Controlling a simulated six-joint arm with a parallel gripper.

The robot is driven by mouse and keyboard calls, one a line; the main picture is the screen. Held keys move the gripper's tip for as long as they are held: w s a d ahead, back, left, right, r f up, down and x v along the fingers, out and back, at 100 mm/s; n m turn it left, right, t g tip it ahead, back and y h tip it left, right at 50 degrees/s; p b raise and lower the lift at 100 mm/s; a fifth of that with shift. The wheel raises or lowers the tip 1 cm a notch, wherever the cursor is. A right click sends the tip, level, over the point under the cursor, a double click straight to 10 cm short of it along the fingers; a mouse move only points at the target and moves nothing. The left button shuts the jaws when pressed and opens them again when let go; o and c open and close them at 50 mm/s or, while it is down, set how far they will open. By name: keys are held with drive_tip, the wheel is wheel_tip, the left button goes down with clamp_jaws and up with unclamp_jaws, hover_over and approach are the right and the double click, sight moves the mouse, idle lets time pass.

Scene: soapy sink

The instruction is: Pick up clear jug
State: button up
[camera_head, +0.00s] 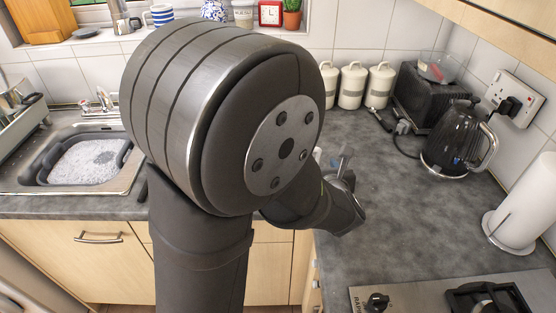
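I cannot make out a clear jug for certain. A clear, see-through container (437,67) with something red on it rests on top of the black toaster at the back right; I cannot tell whether it is a jug. My gripper (342,166) is at the end of my arm, over the counter near the inner corner, mostly hidden behind my own wrist. Its fingers are too small and covered to show whether they are open or shut. It is well apart from the clear container. My large arm joint hides the middle of the counter.
The black toaster (419,97) and a dark kettle (459,139) stand at the right back. White canisters (352,86) line the wall. A paper roll (520,208) stands right, a hob (420,300) in front. The sink (128,166) holds a soapy basin (38,166). The right counter's middle is clear.

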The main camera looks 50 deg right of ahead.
drive_tip(key=shift+r+x, duration=0.2)
drive_tip(key=shift+x, duration=2.5)
drive_tip(key=shift+w+a, duration=0.1)
drive_tip(key=shift+w, duration=0.05)
clamp_jaws()
drive_tip(key=shift+r, duration=0.1)
